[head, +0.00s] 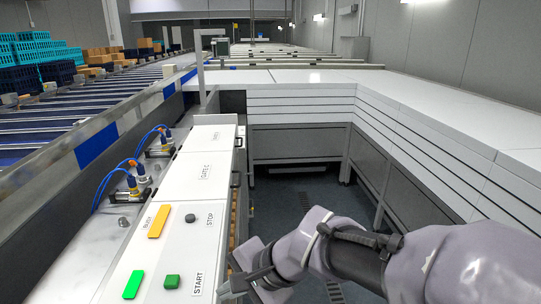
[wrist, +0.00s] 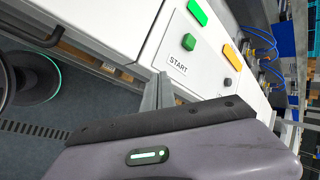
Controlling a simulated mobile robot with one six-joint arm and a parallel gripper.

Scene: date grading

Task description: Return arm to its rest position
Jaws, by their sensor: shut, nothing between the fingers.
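My arm comes in from the lower right in the head view, with my gripper (head: 238,284) low beside the right edge of the white control panel (head: 205,238). The gripper is shut and empty. On the panel are a green START button (head: 172,281), a bright green light (head: 133,284), a yellow BUSY light (head: 158,221) and a dark STOP button (head: 191,217). In the wrist view, the gripper (wrist: 158,95) points toward the panel near the START label. I cannot tell whether its tips touch the panel.
White-topped counters (head: 420,109) run along the back and right. Dark floor (head: 300,205) lies open between them and the panel. A conveyor (head: 60,125) runs on the left, with blue crates (head: 25,79) beyond it. Blue hoses (head: 112,181) rise beside the panel.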

